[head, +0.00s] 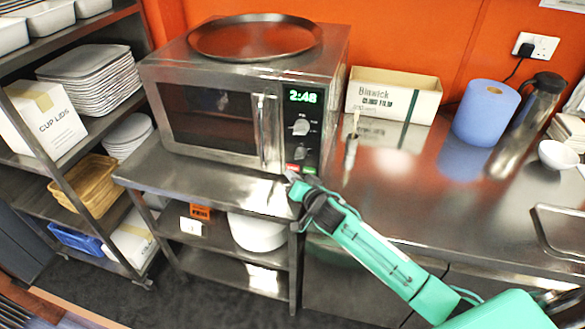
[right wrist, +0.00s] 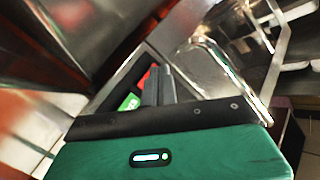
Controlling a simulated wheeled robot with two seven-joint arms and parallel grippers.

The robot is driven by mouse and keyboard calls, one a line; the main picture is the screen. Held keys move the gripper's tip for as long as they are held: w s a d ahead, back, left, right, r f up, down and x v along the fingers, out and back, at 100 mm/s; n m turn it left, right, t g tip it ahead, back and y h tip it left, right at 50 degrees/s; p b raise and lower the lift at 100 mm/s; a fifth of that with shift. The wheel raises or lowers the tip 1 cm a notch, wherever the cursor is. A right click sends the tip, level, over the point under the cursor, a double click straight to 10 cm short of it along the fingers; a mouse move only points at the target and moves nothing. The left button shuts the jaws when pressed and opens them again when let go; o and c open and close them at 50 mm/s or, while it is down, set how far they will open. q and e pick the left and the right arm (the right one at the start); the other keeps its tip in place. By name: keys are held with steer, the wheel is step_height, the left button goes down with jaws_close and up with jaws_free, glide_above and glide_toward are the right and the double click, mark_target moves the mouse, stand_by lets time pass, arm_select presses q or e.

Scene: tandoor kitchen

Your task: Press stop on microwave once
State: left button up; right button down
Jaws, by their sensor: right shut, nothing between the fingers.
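The microwave (head: 220,100) stands on the steel counter with its door shut. Its panel at the right has a lit green display (head: 303,96) reading 2:48 and a dial (head: 301,127). At the panel's bottom are a red button (head: 293,168) and a green button (head: 311,170), both partly covered; any labels are unreadable. My right gripper (head: 291,176) is shut and empty, its tip just below the red button. In the right wrist view, its fingers (right wrist: 158,86) overlap the red button (right wrist: 147,77), beside the green button (right wrist: 130,102). I cannot tell whether they touch. My left gripper is out of view.
The vertical door handle (head: 266,132) stands out just left of the panel. A round dark tray (head: 255,37) lies on the microwave. Right of it are a cling film box (head: 393,95), a small upright container (head: 351,148), a blue roll (head: 485,113) and a flask (head: 540,92).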

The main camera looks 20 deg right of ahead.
steer(key=shift+w+d, duration=0.1)
steer(key=shift+w, duration=0.1)
steer(key=shift+w+d, duration=0.2)
steer(key=shift+w, duration=0.1)
stand_by(0.7)
stand_by(0.3)
steer(key=shift+s+a+p, duration=0.3)
steer(key=shift+s+a, duration=0.15)
steer(key=shift+s, duration=0.25)
steer(key=shift+s+a, duration=0.2)
steer(key=shift+s, duration=0.1)
steer(key=shift+s+a+p, duration=0.25)
steer(key=shift+s+a, duration=0.35)
steer(key=shift+s, duration=0.3)
steer(key=shift+s+a+p, duration=0.25)
steer(key=shift+s+a, duration=0.35)
steer(key=shift+s, duration=0.25)
